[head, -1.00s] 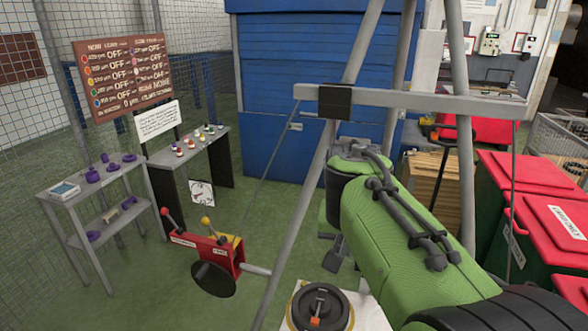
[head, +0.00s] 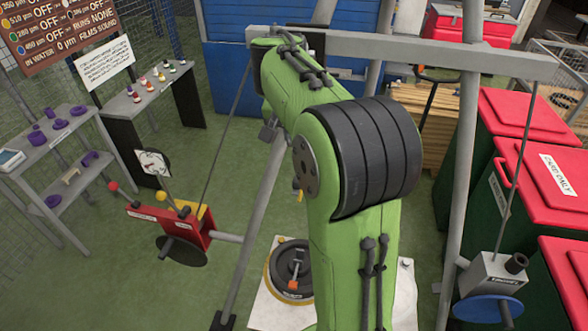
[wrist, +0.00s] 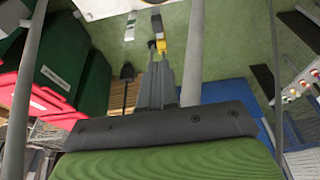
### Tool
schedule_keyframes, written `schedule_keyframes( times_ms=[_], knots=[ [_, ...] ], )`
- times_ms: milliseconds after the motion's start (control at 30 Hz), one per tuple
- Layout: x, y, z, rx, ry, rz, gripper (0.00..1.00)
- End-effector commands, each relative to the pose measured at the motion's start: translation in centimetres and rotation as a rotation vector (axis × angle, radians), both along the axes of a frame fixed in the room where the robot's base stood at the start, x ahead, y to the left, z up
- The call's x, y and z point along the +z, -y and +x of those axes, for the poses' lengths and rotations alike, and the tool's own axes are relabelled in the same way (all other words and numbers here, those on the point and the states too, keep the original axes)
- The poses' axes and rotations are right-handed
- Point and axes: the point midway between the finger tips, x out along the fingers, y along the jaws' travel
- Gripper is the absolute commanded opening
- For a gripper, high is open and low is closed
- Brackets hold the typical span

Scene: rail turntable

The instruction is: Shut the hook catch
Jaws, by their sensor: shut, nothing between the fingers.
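My gripper (wrist: 158,48) points away from the camera in the wrist view, its narrow fingers shut, with a dark tip and a yellow patch at the end. In the head view my green arm hides most of the gripper. I cannot pick out the hook catch with certainty in either view. A black round disc with an orange part (head: 291,268) lies on a white plate (head: 262,312) below my arm. A red lever box (head: 180,226) with red and yellow knobs stands left of it, joined by a grey bar.
A grey leg frame with a crossbeam (head: 430,50) surrounds my arm. Red-lidded bins (head: 545,185) stand at right, with a blue-wheeled crank box (head: 490,285) before them. Shelves (head: 60,150) and a small table (head: 150,95) stand at left. Green floor between is open.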

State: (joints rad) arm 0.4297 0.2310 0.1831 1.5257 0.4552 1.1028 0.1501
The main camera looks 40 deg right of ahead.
Motion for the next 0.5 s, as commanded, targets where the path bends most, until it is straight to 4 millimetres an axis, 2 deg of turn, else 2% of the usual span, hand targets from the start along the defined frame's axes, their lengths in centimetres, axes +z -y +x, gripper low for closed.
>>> schedule_keyframes(
  times_ms=[167, 500],
  knots=[
    [-2.8, 0.6, 0.4, -0.002, -0.006, 0.003, 0.00],
    [-9.9, 2.1, 1.8, 0.000, -0.005, 0.004, 0.00]
  ],
)
